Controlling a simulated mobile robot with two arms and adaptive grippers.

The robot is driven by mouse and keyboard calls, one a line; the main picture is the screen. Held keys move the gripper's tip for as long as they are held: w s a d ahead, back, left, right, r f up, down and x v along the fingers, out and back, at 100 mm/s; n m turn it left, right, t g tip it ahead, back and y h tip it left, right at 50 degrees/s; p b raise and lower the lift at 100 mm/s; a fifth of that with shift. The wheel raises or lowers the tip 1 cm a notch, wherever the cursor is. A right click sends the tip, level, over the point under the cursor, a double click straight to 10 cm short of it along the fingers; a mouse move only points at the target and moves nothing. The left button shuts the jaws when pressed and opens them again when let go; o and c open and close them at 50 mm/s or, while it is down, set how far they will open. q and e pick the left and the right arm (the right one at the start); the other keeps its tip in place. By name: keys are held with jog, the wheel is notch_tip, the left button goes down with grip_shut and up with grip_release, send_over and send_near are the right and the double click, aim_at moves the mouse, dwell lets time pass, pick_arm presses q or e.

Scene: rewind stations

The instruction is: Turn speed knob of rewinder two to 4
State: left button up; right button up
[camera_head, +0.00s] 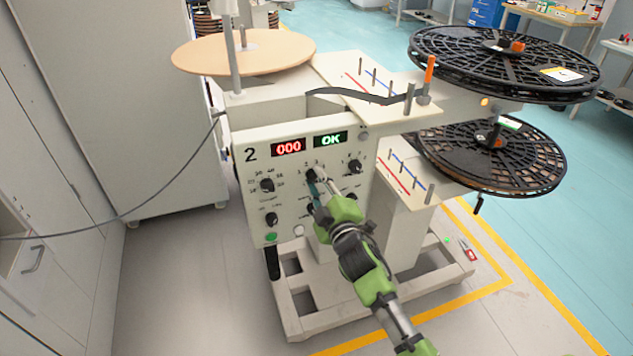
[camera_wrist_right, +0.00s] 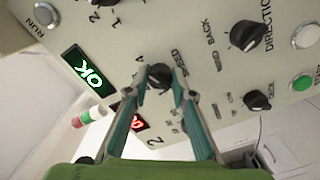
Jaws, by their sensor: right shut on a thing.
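Rewinder two's cream control panel (camera_head: 252,200) has a large "2" at its top left. A red display (camera_head: 288,147) reads 000 and a green display (camera_head: 330,139) reads OK. The black speed knob (camera_head: 311,175) is at the panel's upper middle; in the right wrist view the speed knob (camera_wrist_right: 159,77) sits between the fingertips, with printed numbers around it. My right gripper (camera_head: 317,181) is shut on this knob from both sides. Its pointer is too small and covered to read. My left gripper is not in view.
Other knobs (camera_head: 267,185) and (camera_head: 355,166) sit close around the speed knob. A green button (camera_head: 271,237) is at the panel's lower left. Black reels (camera_head: 500,64) overhang on the right, and a grey cabinet (camera_head: 125,100) stands on the left. A cable (camera_head: 150,207) crosses the left side.

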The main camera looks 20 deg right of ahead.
jog(key=o, duration=1.1)
jog(key=s, duration=1.2)
jog(key=shift+d, duration=0.25)
jog(key=shift+f, duration=0.1)
